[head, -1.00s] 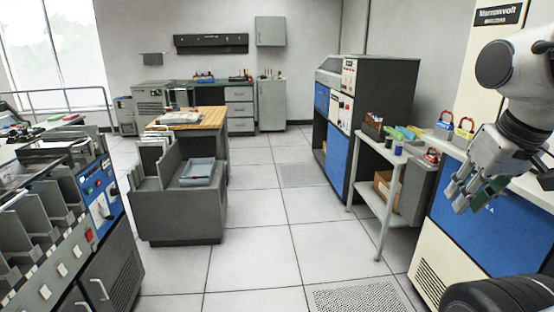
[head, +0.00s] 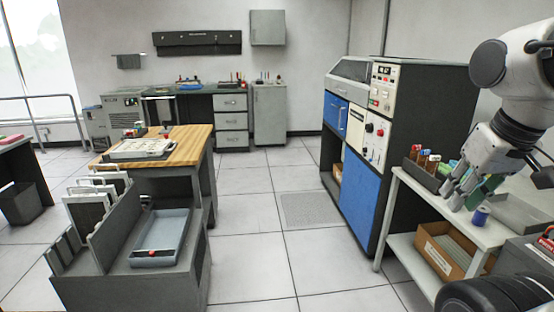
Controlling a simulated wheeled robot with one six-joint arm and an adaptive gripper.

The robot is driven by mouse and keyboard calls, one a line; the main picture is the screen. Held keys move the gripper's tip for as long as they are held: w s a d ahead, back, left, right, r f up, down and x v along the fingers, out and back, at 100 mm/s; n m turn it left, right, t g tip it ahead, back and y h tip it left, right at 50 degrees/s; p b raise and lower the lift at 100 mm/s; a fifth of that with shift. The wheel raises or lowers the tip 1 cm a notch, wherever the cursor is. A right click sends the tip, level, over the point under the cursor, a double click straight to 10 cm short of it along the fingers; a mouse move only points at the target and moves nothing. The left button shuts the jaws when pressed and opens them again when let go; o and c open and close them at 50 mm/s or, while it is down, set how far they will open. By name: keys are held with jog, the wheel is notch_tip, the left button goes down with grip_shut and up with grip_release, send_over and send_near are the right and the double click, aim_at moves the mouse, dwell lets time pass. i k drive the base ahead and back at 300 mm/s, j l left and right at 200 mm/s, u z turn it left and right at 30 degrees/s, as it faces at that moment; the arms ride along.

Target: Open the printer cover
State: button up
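A tall dark machine with blue panels (head: 359,215) stands right of centre in the head view. It has a slanted grey cover (head: 350,69) on top, which looks closed, and a control panel with buttons beside it. I take this for the printer, but no readable label confirms it. My gripper (head: 462,194) hangs at the right, in front of a side table and apart from the machine. Its fingers point down and left. A green piece shows at the fingers; I cannot tell whether it is held or part of the gripper.
A grey side table (head: 424,205) with bottles stands right of the machine, a cardboard box (head: 437,254) on its lower shelf. A grey cart (head: 150,289) and wood-topped desk (head: 195,140) stand left. The tiled floor (head: 245,240) between is clear.

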aim_at(341, 80)
jog(key=i, duration=4.45)
jog(key=i+z, duration=0.3)
jog(key=i+j+z, duration=0.25)
jog(key=l, duration=0.1)
